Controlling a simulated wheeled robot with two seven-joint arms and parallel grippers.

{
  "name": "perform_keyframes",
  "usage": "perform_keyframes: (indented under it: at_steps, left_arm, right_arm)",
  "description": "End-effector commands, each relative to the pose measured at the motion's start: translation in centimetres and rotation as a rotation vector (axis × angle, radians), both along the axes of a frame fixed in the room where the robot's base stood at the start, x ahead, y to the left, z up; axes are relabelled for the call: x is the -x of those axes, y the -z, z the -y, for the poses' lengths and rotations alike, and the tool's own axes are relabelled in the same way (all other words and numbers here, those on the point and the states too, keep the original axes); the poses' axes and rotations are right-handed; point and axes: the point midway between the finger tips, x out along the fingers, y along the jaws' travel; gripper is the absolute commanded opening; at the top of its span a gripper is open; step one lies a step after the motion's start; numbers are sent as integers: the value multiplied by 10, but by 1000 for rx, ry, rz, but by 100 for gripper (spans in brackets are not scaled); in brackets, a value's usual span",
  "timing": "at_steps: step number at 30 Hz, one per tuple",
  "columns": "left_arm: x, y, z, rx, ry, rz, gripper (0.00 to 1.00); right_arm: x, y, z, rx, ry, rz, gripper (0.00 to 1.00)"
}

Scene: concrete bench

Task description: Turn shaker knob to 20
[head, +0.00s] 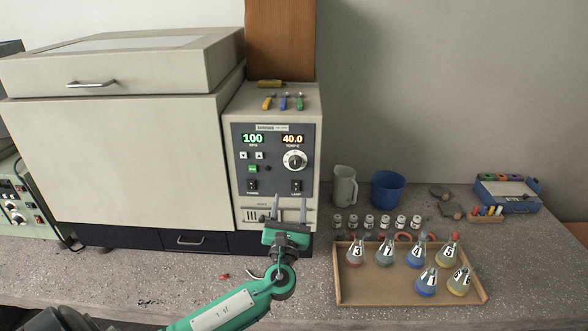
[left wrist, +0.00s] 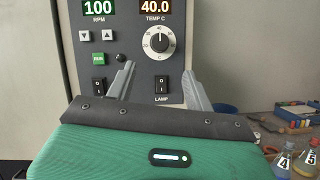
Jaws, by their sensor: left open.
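The shaker (head: 130,150) is a large beige cabinet with a grey control panel (head: 272,143) at its right. The white-skirted round knob (head: 294,159) sits under the orange display (head: 292,139), which reads 40.0 TEMP C; the green display (head: 253,139) reads 100 RPM. My right gripper is not in view.
Rocker switches (head: 296,186) sit below the knob. Several small screwdrivers (head: 283,102) lie on top of the unit. To the right on the bench stand a jug (head: 344,186), a blue bucket (head: 388,189), small vials (head: 369,222) and a tray (head: 375,294) of numbered flasks.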

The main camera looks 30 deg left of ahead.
Motion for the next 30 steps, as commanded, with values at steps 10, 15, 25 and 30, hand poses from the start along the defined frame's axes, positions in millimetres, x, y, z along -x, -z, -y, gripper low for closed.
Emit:
perform_keyframes:
  at_steps: [10, 15, 25, 30]
  left_arm:
    - [-61, -33, -32, 3, -1, 1, 53]
    - [-82, -40, -42, 4, 0, 0, 53]
    - [-93, -43, -48, 5, 1, 1, 53]
    - [-92, -43, -48, 5, 1, 1, 49]
  right_arm:
    - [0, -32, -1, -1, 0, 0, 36]
    - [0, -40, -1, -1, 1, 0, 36]
    - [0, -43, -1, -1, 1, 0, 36]
    - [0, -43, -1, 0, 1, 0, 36]
